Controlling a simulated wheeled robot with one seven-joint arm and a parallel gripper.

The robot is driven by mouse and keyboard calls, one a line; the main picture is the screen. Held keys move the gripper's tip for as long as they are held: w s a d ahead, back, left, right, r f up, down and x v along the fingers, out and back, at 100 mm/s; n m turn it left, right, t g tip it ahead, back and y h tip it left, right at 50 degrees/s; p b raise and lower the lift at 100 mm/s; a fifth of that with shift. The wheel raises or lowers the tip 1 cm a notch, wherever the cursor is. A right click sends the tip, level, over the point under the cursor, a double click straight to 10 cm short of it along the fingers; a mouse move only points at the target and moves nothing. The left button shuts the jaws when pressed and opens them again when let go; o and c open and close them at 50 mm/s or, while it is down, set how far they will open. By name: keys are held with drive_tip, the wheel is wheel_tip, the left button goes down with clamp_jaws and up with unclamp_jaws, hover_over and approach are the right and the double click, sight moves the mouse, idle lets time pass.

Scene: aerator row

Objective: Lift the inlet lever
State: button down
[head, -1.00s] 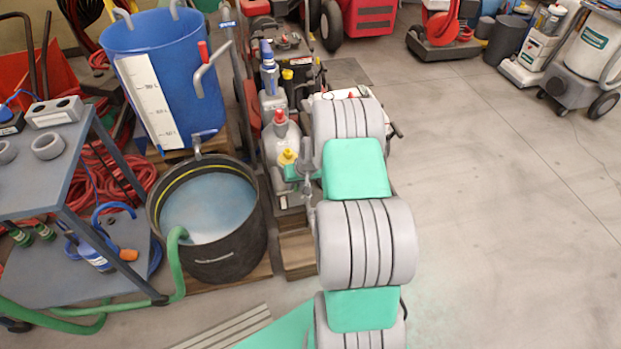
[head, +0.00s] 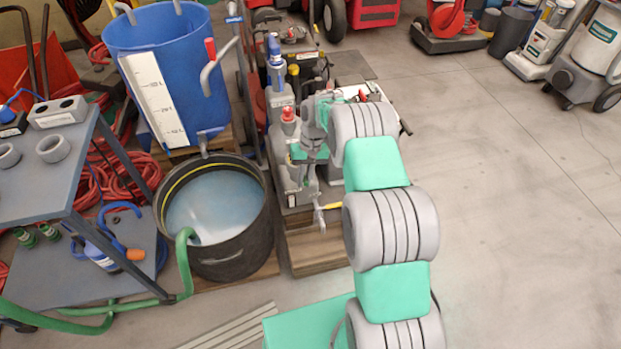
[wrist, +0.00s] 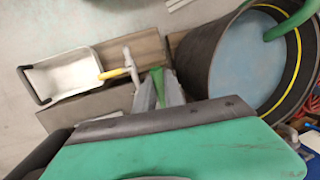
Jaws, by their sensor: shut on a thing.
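The inlet lever has a yellow handle (head: 331,206) on a pale grey bar, low beside the grey pump unit, just right of the black tub. My gripper (head: 310,182) is at the lever, just above the yellow handle in the head view. In the wrist view its fingertips (wrist: 156,88) show beyond the green palm, close beside the bar.
A black tub (head: 230,258) with cloudy water and a green hose stands left of the lever. A blue bucket (head: 165,60) with a red-handled lever is behind it. A grey cart (head: 90,180) is at the left.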

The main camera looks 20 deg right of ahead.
drive_tip(key=shift+s+f, duration=0.1)
drive_tip(key=c, duration=1.4)
unclamp_jaws()
drive_tip(key=shift+c, duration=0.2)
drive_tip(key=p+v, duration=0.1)
drive_tip(key=v, duration=0.7)
